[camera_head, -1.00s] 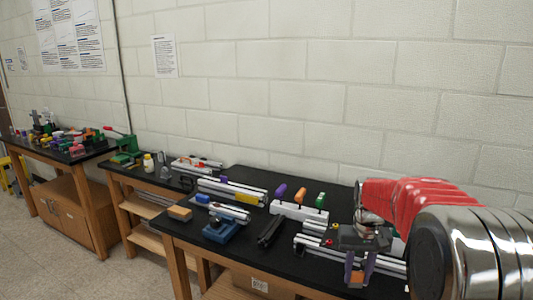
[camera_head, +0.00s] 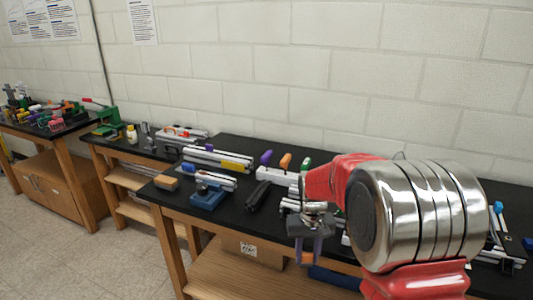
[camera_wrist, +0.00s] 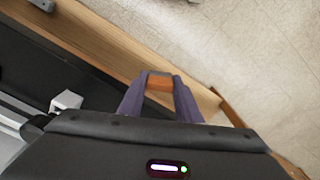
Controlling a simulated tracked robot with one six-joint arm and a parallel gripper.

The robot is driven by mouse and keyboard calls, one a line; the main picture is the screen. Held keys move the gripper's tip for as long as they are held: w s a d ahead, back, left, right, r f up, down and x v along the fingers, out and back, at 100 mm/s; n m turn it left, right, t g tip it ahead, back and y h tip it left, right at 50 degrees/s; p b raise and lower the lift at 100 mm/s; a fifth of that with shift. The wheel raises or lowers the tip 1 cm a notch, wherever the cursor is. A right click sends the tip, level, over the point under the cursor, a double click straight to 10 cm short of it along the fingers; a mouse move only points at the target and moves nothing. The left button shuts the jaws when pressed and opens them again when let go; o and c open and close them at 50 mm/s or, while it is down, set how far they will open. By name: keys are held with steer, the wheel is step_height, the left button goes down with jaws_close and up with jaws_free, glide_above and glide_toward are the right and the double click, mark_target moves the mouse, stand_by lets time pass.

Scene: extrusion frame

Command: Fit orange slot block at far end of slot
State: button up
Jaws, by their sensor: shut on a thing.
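My gripper (camera_head: 310,257) hangs in front of the table's front edge, fingers pointing down. It is shut on a small orange slot block (camera_wrist: 160,83), which sits between the dark purple fingertips in the wrist view, with wooden table edge and floor behind it. The block also shows small between the fingertips in the head view (camera_head: 307,259). A silver extrusion (camera_head: 289,205) lies on the black table behind my gripper; my arm hides most of it. I cannot tell which slot end is the far one.
The black table holds silver rails with a yellow block (camera_head: 235,167), a blue vise (camera_head: 207,198), a black tool (camera_head: 258,196), and a white holder (camera_head: 275,175) with purple, orange and green handles. A wooden block (camera_head: 166,183) lies at the left corner. Floor is free in front.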

steer(key=s+f, duration=0.4)
steer(key=f, duration=1)
steer(key=shift+f, duration=0.25)
steer(key=shift+s, duration=0.1)
